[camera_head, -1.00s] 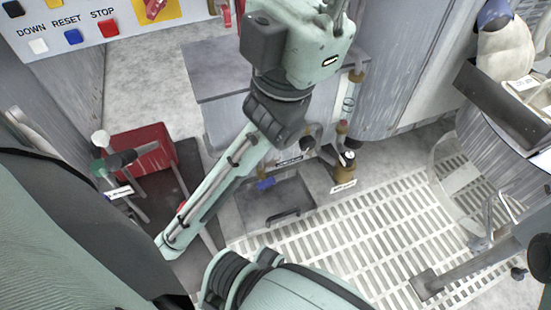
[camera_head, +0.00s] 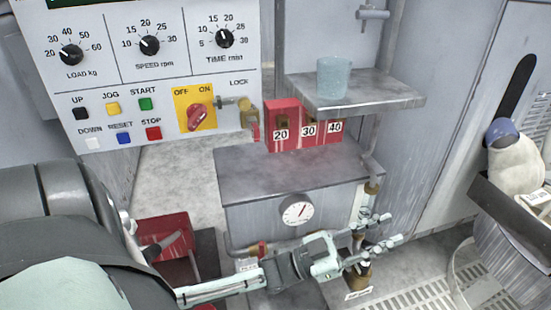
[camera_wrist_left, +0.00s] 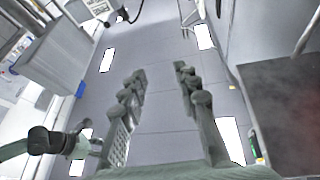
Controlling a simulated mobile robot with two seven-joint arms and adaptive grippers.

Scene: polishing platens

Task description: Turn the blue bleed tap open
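My left gripper (camera_head: 386,230) reaches in from the left, low in front of the grey tank (camera_head: 250,180) and its round gauge. Its two fingers are apart with nothing visible between them. In the left wrist view the open fingers (camera_wrist_left: 161,72) show bare grey floor between them. I cannot make out the blue bleed tap in the head view; my arm covers part of the pipework below the tank. A small blue thing (camera_wrist_left: 79,90) shows left of the fingers in the wrist view, at the corner of a grey box, apart from them. I cannot tell whether it is the tap.
A brass fitting (camera_head: 358,276) with a white label stands close below the gripper. A pipe with a red-marked valve (camera_head: 258,250) runs under the tank. A shelf with a glass beaker (camera_head: 333,78) and a red weight box (camera_head: 285,125) are above. The control panel (camera_head: 160,75) is upper left.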

